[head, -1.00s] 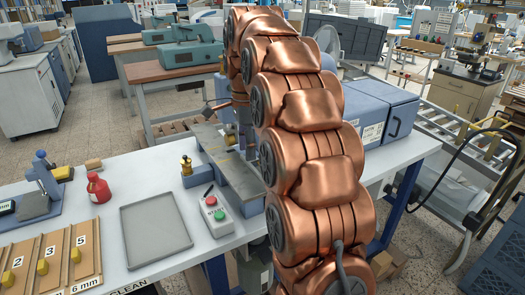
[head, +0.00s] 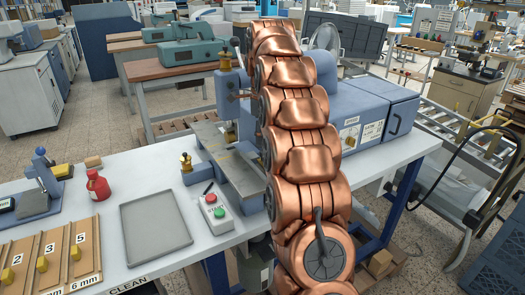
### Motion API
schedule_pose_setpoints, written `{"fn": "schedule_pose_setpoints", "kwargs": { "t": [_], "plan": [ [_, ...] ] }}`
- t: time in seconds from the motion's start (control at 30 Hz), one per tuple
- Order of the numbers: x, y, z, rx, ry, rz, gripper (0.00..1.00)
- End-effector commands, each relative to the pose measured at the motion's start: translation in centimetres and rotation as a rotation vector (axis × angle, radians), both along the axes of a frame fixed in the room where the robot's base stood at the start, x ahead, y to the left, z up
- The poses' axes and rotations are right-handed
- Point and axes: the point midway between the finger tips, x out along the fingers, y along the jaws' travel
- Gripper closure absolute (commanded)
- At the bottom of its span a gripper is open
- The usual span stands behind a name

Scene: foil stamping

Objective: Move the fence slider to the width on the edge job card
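A blue machine (head: 344,88) with a grey steel bed (head: 222,150) stands on the table, partly hidden behind my copper arm. At the bed's left end a yellow knob (head: 186,160) sits on a small blue block; I cannot tell if this is the fence slider. At the lower left a wooden board (head: 22,248) bears labels 2, 3 and 5, each with a yellow piece beside it. A strip on its front edge reads "6 mm" (head: 86,283). I cannot make out which card is the edge job card. My gripper is not visible.
An empty grey tray (head: 156,258) lies in front of the bed. Beside it is a control box (head: 216,213) with green and red buttons. A red bottle (head: 98,186) and a small blue press (head: 42,185) stand at the left.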

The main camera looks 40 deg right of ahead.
Motion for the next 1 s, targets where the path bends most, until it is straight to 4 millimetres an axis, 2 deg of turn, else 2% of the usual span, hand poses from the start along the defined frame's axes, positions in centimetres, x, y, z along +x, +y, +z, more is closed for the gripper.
{"fn": "schedule_pose_setpoints", "kwargs": {
  "t": [0.5,1.0],
  "plan": [
    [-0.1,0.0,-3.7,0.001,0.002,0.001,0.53],
    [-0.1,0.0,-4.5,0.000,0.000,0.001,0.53]
  ]
}}
